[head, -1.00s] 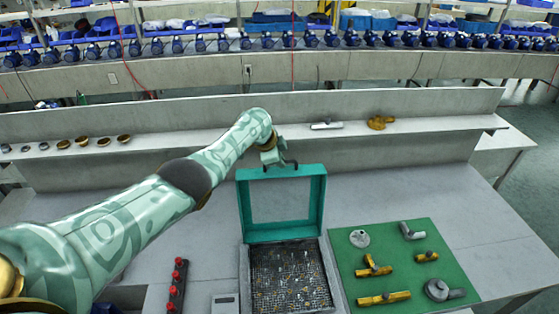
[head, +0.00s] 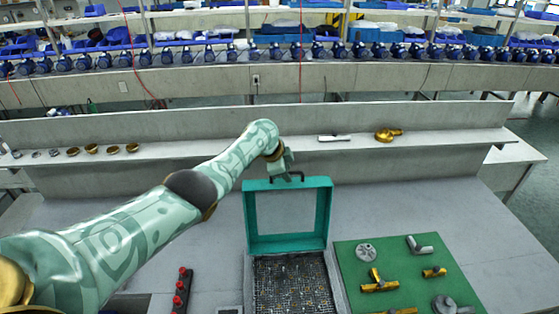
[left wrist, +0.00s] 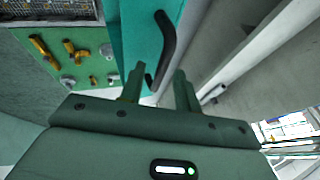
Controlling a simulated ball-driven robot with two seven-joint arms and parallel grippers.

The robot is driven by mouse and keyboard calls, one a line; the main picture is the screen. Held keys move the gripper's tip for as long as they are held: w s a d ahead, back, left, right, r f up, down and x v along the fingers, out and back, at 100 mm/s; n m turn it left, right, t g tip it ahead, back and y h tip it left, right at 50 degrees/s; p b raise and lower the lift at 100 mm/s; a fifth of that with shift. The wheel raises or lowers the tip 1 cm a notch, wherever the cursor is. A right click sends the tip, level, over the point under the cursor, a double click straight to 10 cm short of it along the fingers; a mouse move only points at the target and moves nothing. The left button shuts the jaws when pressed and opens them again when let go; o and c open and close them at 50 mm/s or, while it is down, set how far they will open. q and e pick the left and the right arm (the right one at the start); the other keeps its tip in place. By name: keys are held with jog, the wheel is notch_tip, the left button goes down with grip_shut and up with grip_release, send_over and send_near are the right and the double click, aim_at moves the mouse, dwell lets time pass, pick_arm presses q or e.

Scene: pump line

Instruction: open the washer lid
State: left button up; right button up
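The washer (head: 249,283) stands at the front centre of the table. Its teal-framed lid (head: 326,215) stands upright at the back edge, so the mesh-lined basin shows. The black handle (head: 287,178) is on the lid's top edge. My left gripper (head: 284,164) is at this handle, behind the lid's top. In the left wrist view, the fingers of my left gripper (left wrist: 160,80) are apart, with the lower end of the handle (left wrist: 167,45) between or just beyond them. Contact cannot be told. The lid (left wrist: 140,35) also shows there. My right gripper is out of view.
A green mat (head: 350,262) with grey and brass fittings lies right of the washer. A rack of red-topped items (head: 181,290) is to the left. A ledge (head: 230,150) behind holds several small parts. The table further right is clear.

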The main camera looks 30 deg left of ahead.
pick_arm(q)
jog(key=p+v, duration=0.3)
jog(key=v, duration=0.2)
jog(key=shift+w+r+p, duration=0.15)
jog(key=shift+p, duration=0.25)
jog(key=p+v, duration=0.2)
jog(key=v, duration=0.9)
jog(key=shift+a, duration=0.1)
